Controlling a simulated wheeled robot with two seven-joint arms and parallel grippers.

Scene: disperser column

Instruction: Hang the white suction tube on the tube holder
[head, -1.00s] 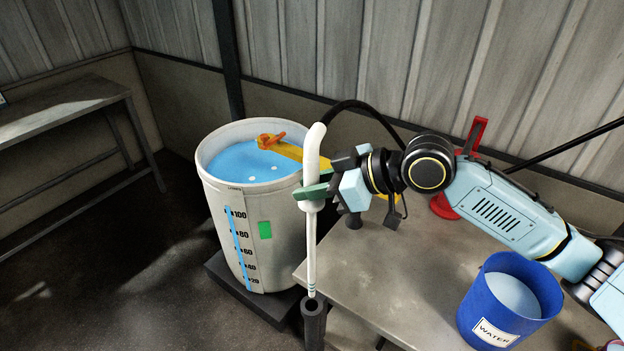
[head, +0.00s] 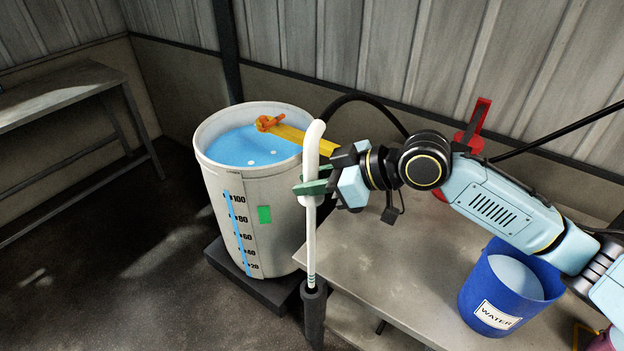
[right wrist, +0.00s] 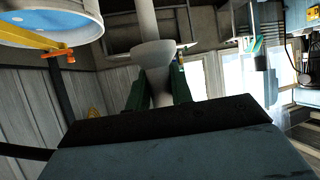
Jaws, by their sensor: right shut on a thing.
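The white suction tube (head: 312,240) stands nearly upright, with a bent top and thin green rings near its lower end. My right gripper (head: 312,188) is shut on it around the upper part, beside the wider collar. In the right wrist view the tube (right wrist: 147,20) runs between the green fingers (right wrist: 158,92). The tube holder (head: 314,318) is a dark grey upright cylinder at the table's front left corner. The tube's lower end meets the holder's top opening; how deep it sits inside is hard to tell. My left gripper is not in view.
A large white barrel (head: 240,215) of blue liquid stands left of the tube. A yellow bar with an orange part (head: 285,131) crosses its rim. A blue water bucket (head: 510,295) and a red stand (head: 473,128) are on the grey table (head: 395,270).

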